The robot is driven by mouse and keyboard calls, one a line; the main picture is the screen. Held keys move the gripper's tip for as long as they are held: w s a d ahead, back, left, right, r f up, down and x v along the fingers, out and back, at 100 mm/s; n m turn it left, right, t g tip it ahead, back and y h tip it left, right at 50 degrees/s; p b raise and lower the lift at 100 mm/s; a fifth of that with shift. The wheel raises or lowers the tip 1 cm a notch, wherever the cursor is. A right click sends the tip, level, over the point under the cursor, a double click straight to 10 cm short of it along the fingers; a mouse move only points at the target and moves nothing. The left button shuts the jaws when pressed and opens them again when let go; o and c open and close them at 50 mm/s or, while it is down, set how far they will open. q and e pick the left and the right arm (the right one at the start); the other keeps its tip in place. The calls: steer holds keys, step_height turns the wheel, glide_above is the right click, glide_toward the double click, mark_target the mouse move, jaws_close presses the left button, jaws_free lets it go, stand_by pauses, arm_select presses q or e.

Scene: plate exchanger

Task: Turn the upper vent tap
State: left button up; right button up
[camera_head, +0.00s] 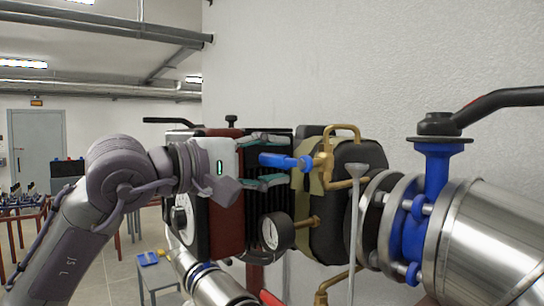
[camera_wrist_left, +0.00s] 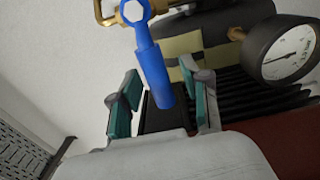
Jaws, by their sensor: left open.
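The upper vent tap has a blue lever handle (camera_head: 276,160) on a brass body (camera_head: 322,160), at the front of the plate exchanger (camera_head: 347,215). The handle points left, roughly level. My left gripper (camera_head: 286,160) reaches in from the left, open, with one teal-padded finger above the handle and one below it. In the left wrist view the handle (camera_wrist_left: 153,75) hangs down between the two fingers (camera_wrist_left: 160,92), and gaps show on both sides. Its ring end sits on the brass fitting at the top of that view. My right gripper is not in view.
A pressure gauge (camera_head: 276,231) sits just below the gripper; it also shows in the left wrist view (camera_wrist_left: 288,50). A grey metal stem (camera_head: 356,220) stands right of the tap. A flanged steel pipe with a blue valve (camera_head: 438,160) fills the right. The wall (camera_head: 370,60) is behind.

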arm_select(q)
jaws_close()
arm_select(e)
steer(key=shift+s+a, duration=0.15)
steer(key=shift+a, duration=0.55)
arm_select(q)
steer(key=shift+s, duration=0.1)
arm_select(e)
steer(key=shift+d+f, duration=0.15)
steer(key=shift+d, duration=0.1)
